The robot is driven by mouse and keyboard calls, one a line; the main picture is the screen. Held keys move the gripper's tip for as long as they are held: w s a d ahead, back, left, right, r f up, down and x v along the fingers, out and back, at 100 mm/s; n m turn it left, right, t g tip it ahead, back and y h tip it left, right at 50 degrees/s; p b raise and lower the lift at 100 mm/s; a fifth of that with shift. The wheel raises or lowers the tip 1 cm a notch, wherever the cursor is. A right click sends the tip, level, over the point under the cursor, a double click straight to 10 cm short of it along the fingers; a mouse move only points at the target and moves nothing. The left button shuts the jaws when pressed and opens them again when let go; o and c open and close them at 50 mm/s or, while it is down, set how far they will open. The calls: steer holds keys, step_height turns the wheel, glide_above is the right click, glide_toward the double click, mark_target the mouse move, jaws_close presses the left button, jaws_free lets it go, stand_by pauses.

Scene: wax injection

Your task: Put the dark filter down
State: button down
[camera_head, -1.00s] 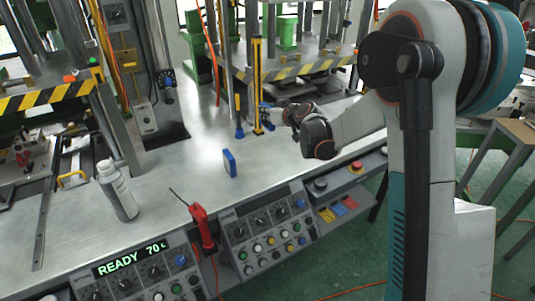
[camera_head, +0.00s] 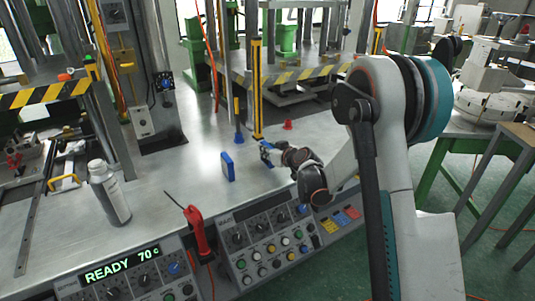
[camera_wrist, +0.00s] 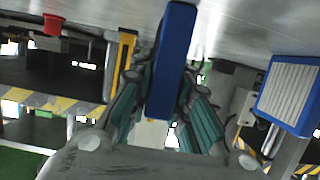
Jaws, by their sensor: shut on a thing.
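My gripper (camera_head: 270,150) is shut on a blue-framed filter, low over the metal bench top, right of a standing blue filter. In the wrist view the held filter (camera_wrist: 172,60) is edge-on between the teal finger pads of my gripper (camera_wrist: 168,95). Its face is hidden, so I cannot tell whether it is dark. I cannot tell whether it touches the bench. The other blue filter (camera_head: 228,167) stands upright and apart from my gripper. It also shows in the wrist view (camera_wrist: 289,95), with a pale pleated face.
The bench (camera_head: 185,160) is clear around the standing filter. A yellow post (camera_head: 257,90) and a red knob (camera_head: 288,125) are behind my gripper. A white bottle (camera_head: 109,193), a red-handled tool (camera_head: 196,228) and control panels (camera_head: 265,240) are along the front.

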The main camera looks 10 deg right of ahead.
steer(key=shift+r, duration=0.1)
steer(key=c, duration=1.5)
jaws_free()
